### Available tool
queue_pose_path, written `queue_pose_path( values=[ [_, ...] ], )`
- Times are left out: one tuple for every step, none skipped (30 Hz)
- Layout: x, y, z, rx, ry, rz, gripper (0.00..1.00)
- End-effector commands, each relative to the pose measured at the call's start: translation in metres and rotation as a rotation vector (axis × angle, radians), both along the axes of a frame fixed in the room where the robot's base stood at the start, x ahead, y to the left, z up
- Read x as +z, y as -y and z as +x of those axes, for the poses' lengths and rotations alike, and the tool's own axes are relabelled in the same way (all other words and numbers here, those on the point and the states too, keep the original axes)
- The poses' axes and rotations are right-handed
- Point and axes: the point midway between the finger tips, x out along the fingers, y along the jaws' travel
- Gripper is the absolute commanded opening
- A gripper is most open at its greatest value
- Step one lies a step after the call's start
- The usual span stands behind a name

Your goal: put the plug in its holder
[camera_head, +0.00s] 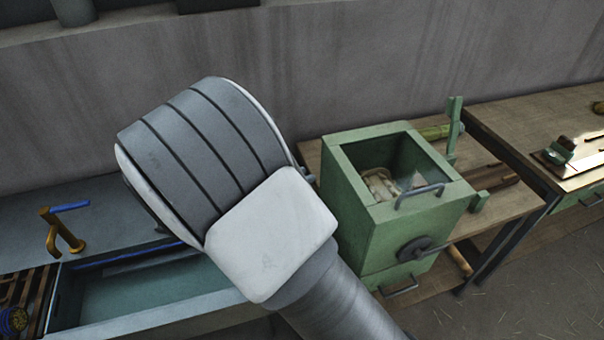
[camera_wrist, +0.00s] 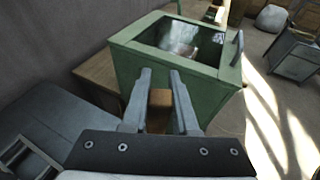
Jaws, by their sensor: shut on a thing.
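In the wrist view the two grey fingers of my gripper (camera_wrist: 160,80) stand a little apart, in front of the green box. A brown block (camera_wrist: 160,112) shows between them, and I take it to be the plug. Its lower part is hidden, and its full shape cannot be told. In the head view my own arm covers the fingers and whatever they hold. I cannot make out the plug's holder for certain in either view.
A green open-topped box (camera_head: 361,225) with pale stuff inside stands on a wooden bench (camera_head: 519,205). At left are a sink basin (camera_head: 140,292) and a brass tap (camera_head: 62,232) with a blue handle. A grey wall runs behind. Another wooden table (camera_head: 520,115) stands at right.

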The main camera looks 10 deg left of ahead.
Motion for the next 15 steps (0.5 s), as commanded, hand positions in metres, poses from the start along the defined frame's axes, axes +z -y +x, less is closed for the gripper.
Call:
queue_pose_path(
  values=[
    [-0.007, 0.0, 0.0, 0.0, 0.001, -0.001, 0.0],
    [-0.009, 0.0, 0.0, 0.0, 0.001, -0.001, 0.0],
    [-0.013, 0.0, 0.0, 0.0, 0.001, -0.001, 0.0],
    [-0.016, 0.0, 0.0, 0.0, 0.001, -0.001, 0.0],
    [-0.02, 0.0, 0.0, 0.0, 0.001, -0.001, 0.0],
    [-0.024, 0.0, 0.0, 0.0, 0.001, -0.001, 0.0],
    [-0.027, 0.0, 0.0, 0.0, 0.001, -0.001, 0.0],
    [-0.031, 0.0, 0.0, 0.0, 0.001, -0.001, 0.0],
    [-0.035, 0.0, 0.0, -0.001, 0.001, -0.001, 0.0],
    [-0.038, 0.0, 0.0, -0.001, 0.001, -0.001, 0.0],
    [-0.041, 0.0, 0.0, -0.001, 0.001, -0.001, 0.0],
    [-0.044, 0.0, 0.0, 0.0, 0.001, -0.001, 0.0],
    [-0.046, 0.0, 0.0, 0.0, 0.001, -0.001, 0.0],
    [-0.048, 0.0, 0.0, 0.0, 0.001, -0.001, 0.0],
    [-0.05, 0.0, 0.0, 0.0, 0.001, -0.001, 0.0]
  ],
)
